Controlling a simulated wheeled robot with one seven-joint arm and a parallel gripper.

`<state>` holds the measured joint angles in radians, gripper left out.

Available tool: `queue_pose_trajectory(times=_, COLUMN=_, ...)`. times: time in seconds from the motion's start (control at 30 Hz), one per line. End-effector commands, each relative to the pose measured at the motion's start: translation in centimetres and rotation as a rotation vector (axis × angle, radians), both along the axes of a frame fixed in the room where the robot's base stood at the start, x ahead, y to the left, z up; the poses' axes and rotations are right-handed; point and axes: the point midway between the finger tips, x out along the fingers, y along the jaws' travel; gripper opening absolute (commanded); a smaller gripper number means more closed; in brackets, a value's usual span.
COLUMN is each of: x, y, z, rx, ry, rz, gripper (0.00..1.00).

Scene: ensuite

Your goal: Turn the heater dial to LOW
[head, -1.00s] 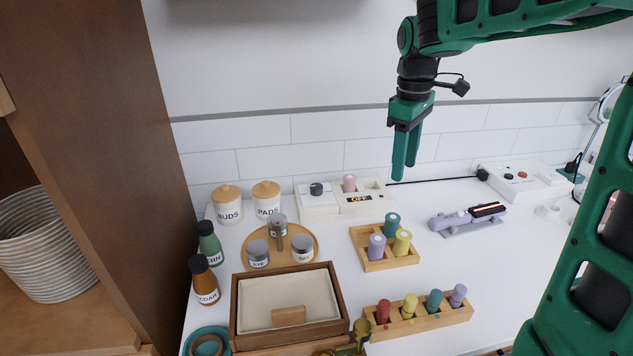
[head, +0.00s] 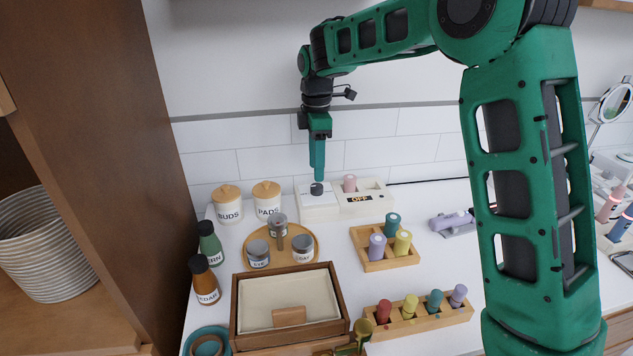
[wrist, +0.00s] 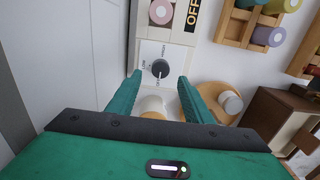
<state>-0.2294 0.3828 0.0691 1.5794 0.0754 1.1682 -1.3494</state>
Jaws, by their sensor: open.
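The heater (head: 345,203) is a white box at the back of the counter against the tiled wall, with an OFF display. Its dark round dial (head: 316,188) sits on the left part. In the wrist view the dial (wrist: 160,68) has a white pointer line and a plate marked LOW, HIGH and what looks like OFF; the pointer is away from LOW, toward the lower label. My gripper (head: 317,172) points down just above the dial. In the wrist view its open fingers (wrist: 160,80) stand on either side of the dial, apart from it.
Jars marked BUDS (head: 227,205) and PADS (head: 266,200) stand left of the heater. A pink roll (head: 349,184) sits in the heater. A round tray (head: 250,236) with small containers and a wooden holder (head: 372,264) with colored rolls stand in front.

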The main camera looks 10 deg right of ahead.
Motion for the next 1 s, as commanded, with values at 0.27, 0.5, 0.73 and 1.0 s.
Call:
queue_pose_trajectory(times=0.27, x=0.0, y=-0.1, z=-4.2, rx=0.000, ry=0.001, rz=-0.001, gripper=0.46)
queue_pose_trajectory(times=0.5, x=0.0, y=-0.1, z=-5.4, rx=0.000, ry=0.000, rz=-0.002, gripper=0.46)
queue_pose_trajectory(times=0.73, x=0.0, y=-0.1, z=-5.4, rx=0.000, ry=-0.001, rz=-0.002, gripper=0.46)
queue_pose_trajectory(times=1.0, x=0.0, y=-0.1, z=-5.4, rx=0.000, ry=-0.002, rz=-0.003, gripper=0.05)
